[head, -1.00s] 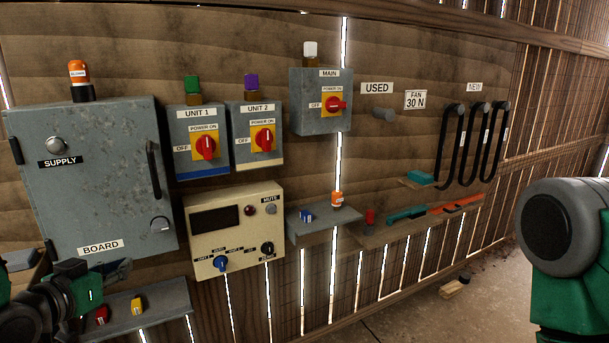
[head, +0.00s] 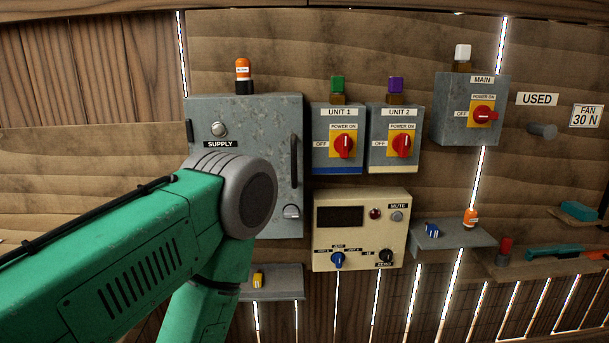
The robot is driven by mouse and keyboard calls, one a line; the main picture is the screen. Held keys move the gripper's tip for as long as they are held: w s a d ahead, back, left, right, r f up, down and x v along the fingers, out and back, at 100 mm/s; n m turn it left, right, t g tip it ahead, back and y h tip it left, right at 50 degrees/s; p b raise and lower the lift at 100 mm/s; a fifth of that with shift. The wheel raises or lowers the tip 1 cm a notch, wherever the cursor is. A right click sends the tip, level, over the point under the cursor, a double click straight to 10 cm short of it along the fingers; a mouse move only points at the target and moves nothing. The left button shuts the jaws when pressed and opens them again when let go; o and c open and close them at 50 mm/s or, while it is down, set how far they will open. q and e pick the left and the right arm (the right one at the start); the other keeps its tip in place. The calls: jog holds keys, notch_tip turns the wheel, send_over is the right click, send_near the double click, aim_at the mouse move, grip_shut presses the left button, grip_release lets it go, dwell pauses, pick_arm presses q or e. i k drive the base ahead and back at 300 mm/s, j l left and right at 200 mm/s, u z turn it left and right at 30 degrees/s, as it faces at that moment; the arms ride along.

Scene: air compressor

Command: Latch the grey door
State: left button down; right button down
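The grey door (head: 265,125) is the front of the supply cabinet at the left of the wall panel. It looks shut against its box. It carries a dark vertical handle (head: 293,160) on its right side and a small round latch (head: 291,212) at the lower right. A round knob (head: 218,129) sits above the SUPPLY label. My green left arm comes in from the left and covers the door's lower left part. Neither gripper is in view.
A small shelf (head: 285,290) with a yellow block (head: 258,279) is below the door. To the right are the UNIT 1 box (head: 323,155), UNIT 2 box (head: 378,155) and a beige control box (head: 360,256). A grey shelf (head: 450,236) stands farther right.

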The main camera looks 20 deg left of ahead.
aim_at(291, 211)
jog(key=u, duration=1.15)
